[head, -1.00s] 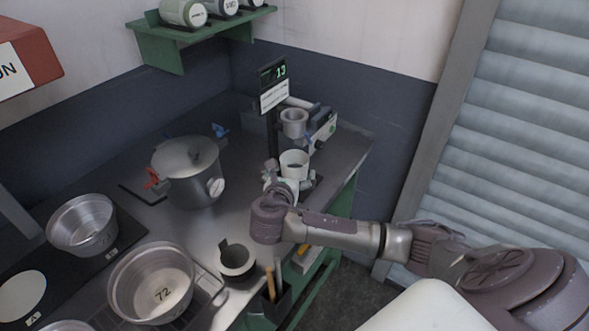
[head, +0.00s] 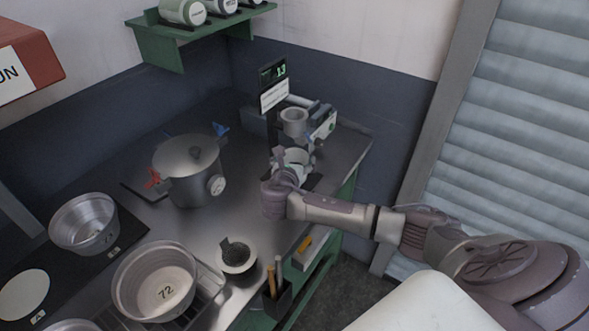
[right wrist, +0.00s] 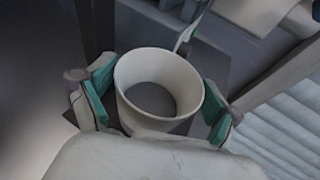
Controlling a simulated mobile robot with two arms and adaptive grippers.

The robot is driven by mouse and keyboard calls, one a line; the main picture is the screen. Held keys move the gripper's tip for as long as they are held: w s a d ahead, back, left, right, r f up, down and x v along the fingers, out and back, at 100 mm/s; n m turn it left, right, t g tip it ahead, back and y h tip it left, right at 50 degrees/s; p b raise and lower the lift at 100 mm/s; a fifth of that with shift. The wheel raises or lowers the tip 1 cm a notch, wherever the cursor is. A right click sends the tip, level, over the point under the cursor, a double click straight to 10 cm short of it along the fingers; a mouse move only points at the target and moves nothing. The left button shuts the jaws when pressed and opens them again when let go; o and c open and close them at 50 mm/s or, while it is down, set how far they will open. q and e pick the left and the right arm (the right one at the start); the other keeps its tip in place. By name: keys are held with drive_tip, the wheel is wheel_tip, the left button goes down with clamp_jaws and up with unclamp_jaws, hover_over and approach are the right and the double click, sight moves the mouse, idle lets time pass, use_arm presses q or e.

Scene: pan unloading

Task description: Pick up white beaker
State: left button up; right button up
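The white beaker (head: 297,156) stands at the far end of the metal counter, in front of the scale post, partly hidden by my right gripper (head: 291,167). In the right wrist view the beaker (right wrist: 129,80) looks upright and empty, with its round mouth facing the camera. My right gripper (right wrist: 158,103) has one teal-padded finger on each side of it. Narrow gaps seem to show between the pads and the wall, so the gripper looks open around the beaker. My left gripper is not in view.
A lidded pot (head: 190,175) stands left of my right gripper. A dark cup (head: 237,263), a tool holder (head: 277,302) and a large pan (head: 128,284) are nearer. A display (head: 272,84) and a device with a metal cup (head: 294,122) stand behind the beaker.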

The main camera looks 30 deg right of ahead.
drive_tip(key=c, duration=0.7)
drive_tip(key=shift+c, duration=0.2)
